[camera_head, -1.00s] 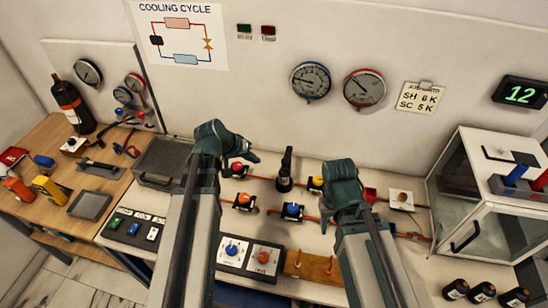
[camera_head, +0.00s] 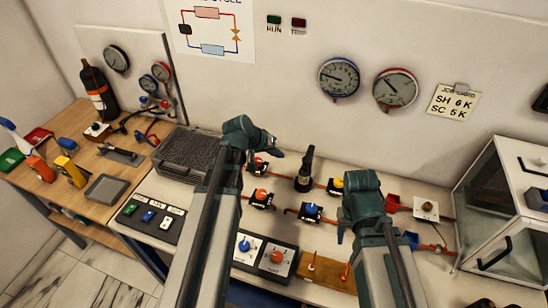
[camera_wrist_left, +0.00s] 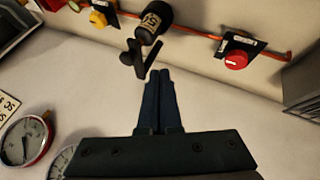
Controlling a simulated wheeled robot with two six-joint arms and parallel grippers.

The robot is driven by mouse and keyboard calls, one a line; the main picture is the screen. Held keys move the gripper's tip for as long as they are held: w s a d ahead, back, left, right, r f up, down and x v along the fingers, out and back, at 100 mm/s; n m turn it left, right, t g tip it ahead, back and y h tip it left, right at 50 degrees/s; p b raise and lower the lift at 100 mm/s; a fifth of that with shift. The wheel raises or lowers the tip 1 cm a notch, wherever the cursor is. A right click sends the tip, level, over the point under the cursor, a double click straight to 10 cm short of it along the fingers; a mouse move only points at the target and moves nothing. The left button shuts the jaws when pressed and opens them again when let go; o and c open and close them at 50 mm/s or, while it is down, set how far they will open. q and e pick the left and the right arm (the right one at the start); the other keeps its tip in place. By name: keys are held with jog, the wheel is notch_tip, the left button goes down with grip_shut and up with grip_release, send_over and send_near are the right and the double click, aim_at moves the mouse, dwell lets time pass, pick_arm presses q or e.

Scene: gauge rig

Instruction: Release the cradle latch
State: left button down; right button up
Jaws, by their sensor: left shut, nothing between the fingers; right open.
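I cannot make out which part is the cradle latch. My left gripper (camera_head: 278,148) is shut and empty, held above the back of the bench, left of the upright black fitting (camera_head: 304,172). In the left wrist view its fingers (camera_wrist_left: 158,78) are together, with the tips pointing toward the black fitting (camera_wrist_left: 152,22) and the small dark lever at its foot (camera_wrist_left: 133,58); whether they touch cannot be told. My right gripper (camera_head: 345,236) is open and points down over the bench, right of the blue-knobbed valve (camera_head: 311,211); my own arm hides much of it.
Red pipes with knobbed valves run along the bench, including an orange-knobbed valve (camera_head: 261,197). A glass-fronted cabinet (camera_head: 500,205) stands at the right. A grey case (camera_head: 186,152) and a switch panel (camera_head: 150,217) lie left of my left arm. Gauges (camera_head: 339,77) hang on the wall.

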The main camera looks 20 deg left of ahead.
pick_arm(q)
jog(key=w+d+f+b, duration=0.2)
jog(key=w+d+f, duration=0.1)
jog(key=d, duration=0.2)
jog(key=shift+w+d+f, duration=0.15)
jog(key=shift+w+f, duration=0.1)
jog(key=shift+f, duration=0.05)
pick_arm(e)
notch_tip(320, 180, down, 4)
jog(key=shift+r, duration=0.2)
pick_arm(q)
jog(key=shift+d, duration=0.1)
jog(key=w+d+n+y, duration=0.3)
jog(key=w+d+n, duration=0.1)
jog(key=d+n, duration=0.2)
jog(key=w+d+n+y, duration=0.4)
jog(key=d+n, duration=0.2)
jog(key=d, duration=0.3)
jog(key=shift+w+y, duration=0.25)
jog(key=shift+y, duration=0.05)
pick_arm(e)
jog(key=shift+d, duration=0.85)
